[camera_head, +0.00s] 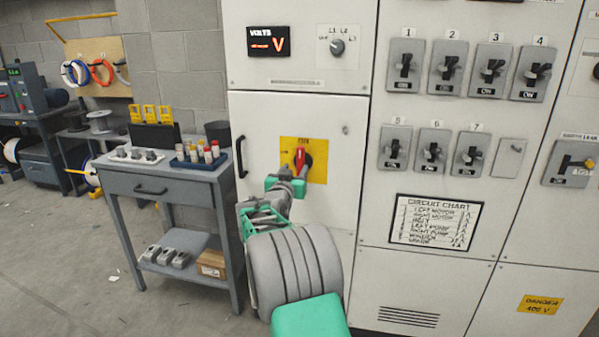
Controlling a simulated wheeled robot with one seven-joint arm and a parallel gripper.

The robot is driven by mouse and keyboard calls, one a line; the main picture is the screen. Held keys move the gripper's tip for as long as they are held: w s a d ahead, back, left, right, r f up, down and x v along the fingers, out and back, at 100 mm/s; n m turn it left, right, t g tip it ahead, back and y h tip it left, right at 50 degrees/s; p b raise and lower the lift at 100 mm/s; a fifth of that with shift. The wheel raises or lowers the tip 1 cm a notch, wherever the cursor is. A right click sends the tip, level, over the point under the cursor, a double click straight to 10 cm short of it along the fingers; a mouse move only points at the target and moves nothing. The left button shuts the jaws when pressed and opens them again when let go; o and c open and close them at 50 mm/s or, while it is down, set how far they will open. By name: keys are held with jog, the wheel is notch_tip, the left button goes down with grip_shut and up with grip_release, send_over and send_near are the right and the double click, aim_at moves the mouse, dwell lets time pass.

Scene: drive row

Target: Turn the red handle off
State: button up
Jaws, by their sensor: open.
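The red handle (300,157) sits on a yellow plate (318,174) on the left door of the white electrical cabinet. It looks close to upright, though its lower part is partly hidden by my arm. My gripper (291,174) is just below and left of the handle, at the plate's lower left. It is open. I cannot tell whether its fingers touch the handle or stand around it.
A grey cart (165,188) with a tray of fuses (201,157) stands left of the cabinet. Numbered breaker switches (403,66) and a circuit chart (435,221) are on the right panel. A selector knob (337,47) is above the handle. Floor at lower left is mostly clear.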

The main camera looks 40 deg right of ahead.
aim_at(299, 161)
jog(key=x, duration=0.6)
jog(key=shift+w+d+p, duration=0.15)
jog(key=shift+d+p, duration=0.15)
jog(key=shift+d, duration=0.05)
jog(key=shift+r, duration=0.1)
grip_shut()
jog(key=shift+a, duration=0.1)
dwell(0.8)
